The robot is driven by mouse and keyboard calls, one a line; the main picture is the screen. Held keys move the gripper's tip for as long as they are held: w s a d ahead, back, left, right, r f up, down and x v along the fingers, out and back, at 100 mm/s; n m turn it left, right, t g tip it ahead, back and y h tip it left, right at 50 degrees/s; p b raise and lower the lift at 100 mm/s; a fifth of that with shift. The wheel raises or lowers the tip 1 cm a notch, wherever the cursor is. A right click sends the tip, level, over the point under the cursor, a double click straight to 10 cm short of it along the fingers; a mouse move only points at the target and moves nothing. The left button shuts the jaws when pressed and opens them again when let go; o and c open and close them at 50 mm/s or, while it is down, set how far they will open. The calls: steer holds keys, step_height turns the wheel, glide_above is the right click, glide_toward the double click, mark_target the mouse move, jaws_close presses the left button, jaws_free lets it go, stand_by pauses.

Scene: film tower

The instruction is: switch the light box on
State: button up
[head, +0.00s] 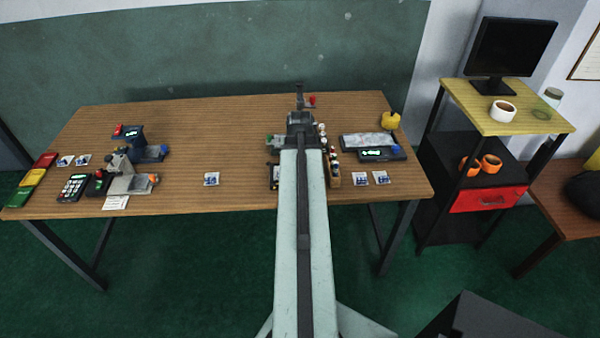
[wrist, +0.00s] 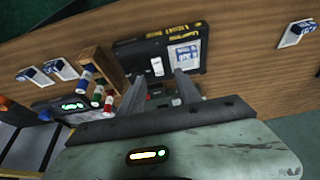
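My gripper (wrist: 160,78) is open, its two grey fingers apart with nothing held between them. In the wrist view a black box (wrist: 126,58) with yellow lettering, too blurred to read, lies just beyond the fingertips. A small white piece, perhaps a switch or tag, and a white-and-blue card (wrist: 184,54) are on it. In the head view my arm hides most of this spot. A flat device with a pale top panel (head: 368,141) and a green display stands to the right of my arm. I cannot tell for certain which of these is the light box.
A wooden rack (wrist: 100,68) with colour-capped bottles stands close beside the black box. Several cards lie on the wooden table (head: 235,125). A yellow spool (head: 389,120) is at the right back. Devices crowd the left end; the table's middle left is mostly clear.

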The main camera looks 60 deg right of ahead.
steer(key=b+x, duration=0.3)
steer(key=x, duration=0.1)
steer(key=b+x, duration=0.4)
steer(key=shift+s+d, duration=0.15)
steer(key=shift+s, duration=0.1)
steer(key=shift+r, duration=0.1)
steer(key=shift+c, duration=0.3)
